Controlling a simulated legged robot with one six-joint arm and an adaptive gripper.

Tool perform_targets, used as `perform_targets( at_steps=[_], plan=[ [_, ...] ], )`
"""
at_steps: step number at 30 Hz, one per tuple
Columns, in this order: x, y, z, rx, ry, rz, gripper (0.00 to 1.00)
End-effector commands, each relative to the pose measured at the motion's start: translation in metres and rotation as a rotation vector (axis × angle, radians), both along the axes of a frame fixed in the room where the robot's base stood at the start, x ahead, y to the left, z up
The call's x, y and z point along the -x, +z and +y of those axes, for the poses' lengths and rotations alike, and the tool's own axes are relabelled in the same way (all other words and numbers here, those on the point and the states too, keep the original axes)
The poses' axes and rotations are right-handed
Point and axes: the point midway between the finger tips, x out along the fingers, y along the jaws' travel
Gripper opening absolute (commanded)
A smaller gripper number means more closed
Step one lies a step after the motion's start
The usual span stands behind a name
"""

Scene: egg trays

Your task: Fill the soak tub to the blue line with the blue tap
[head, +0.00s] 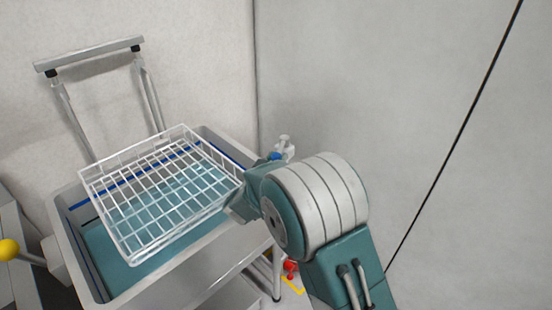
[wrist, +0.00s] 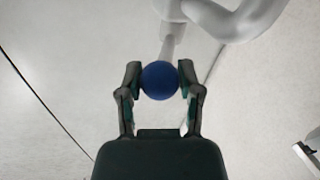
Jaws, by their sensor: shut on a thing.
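The grey soak tub (head: 62,236) stands at left in the head view, with teal water (head: 105,252) in it. A blue line (head: 77,205) runs along its inner wall, and the water surface lies below it. The blue tap's round knob (wrist: 160,81) sits between both fingertips of my gripper (wrist: 160,78) in the wrist view, and the gripper is shut on it. In the head view a little of the blue tap (head: 275,156) shows past my arm, behind the tub's right corner. My gripper is mostly hidden there by my own arm.
A white wire basket (head: 131,261) sits over the tub and hides part of the water. A frame with a grey bar (head: 90,55) rises behind it. A yellow ball knob (head: 8,250) is at far left. A red part (head: 290,266) is low, right of the tub. Walls stand close behind.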

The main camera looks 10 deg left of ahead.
Motion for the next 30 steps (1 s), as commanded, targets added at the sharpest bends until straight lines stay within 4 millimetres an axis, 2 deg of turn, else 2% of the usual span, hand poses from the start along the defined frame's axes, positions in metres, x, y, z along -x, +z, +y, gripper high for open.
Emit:
perform_targets(
  at_steps=[1,2,3,4,17,20,30],
  plan=[
    [-0.001,0.001,-0.001,-0.002,-0.002,-0.002,0.0],
    [-0.001,0.001,-0.001,-0.002,-0.002,-0.002,0.6],
    [-0.001,0.001,-0.001,-0.002,-0.002,-0.002,0.78],
    [-0.001,0.001,-0.001,-0.002,-0.002,-0.002,0.81],
    [0.003,0.0,0.001,0.0,0.001,-0.001,0.81],
    [0.014,0.0,0.004,0.001,0.002,-0.001,0.81],
    [0.082,0.0,0.023,0.001,0.003,0.0,0.81]
  ],
)
